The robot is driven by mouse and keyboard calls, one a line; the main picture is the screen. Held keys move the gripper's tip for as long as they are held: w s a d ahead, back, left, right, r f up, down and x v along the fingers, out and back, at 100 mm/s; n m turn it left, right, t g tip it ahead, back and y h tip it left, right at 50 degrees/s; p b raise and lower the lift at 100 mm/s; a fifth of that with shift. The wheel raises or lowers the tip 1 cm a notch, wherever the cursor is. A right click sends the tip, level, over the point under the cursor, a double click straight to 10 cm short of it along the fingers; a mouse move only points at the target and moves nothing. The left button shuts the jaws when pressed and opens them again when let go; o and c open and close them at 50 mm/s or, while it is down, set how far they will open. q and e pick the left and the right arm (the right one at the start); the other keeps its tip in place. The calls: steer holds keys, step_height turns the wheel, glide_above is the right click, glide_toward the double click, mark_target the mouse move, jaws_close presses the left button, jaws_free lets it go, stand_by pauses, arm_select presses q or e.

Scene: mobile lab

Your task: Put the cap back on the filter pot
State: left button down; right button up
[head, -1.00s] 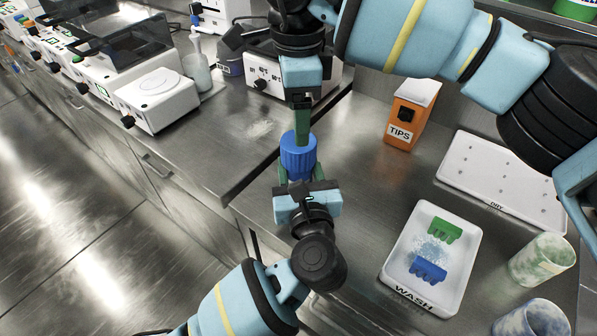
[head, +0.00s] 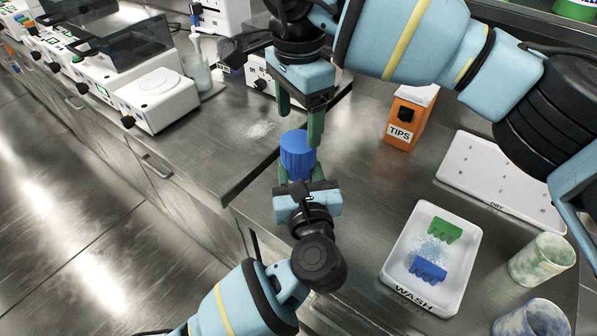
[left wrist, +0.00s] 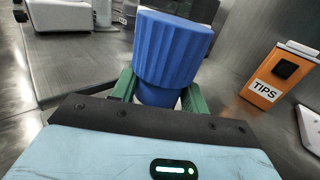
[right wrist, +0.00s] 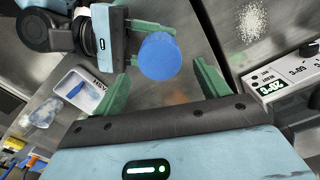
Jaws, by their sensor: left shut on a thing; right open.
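My right gripper (head: 300,115) is open and empty above the cap. In the right wrist view the round cap top (right wrist: 160,57) lies between the spread fingers, apart from them.
A white WASH tray (head: 398,283) with green and blue combs is at the right, near two stained beakers (head: 541,260). An orange TIPS box (head: 411,118) and a white DRY tray (head: 475,180) stand behind. Left of the cap is a bench edge; spilled white powder (head: 262,129) lies on that bench.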

mark_target(299, 140)
steer(key=shift+f, duration=3.55)
steer(key=c, duration=1)
steer(key=m, duration=0.5)
steer(key=o, duration=1.1)
steer(key=shift+r, duration=0.15)
steer(key=shift+r, duration=2.1)
steer(key=shift+c, duration=0.5)
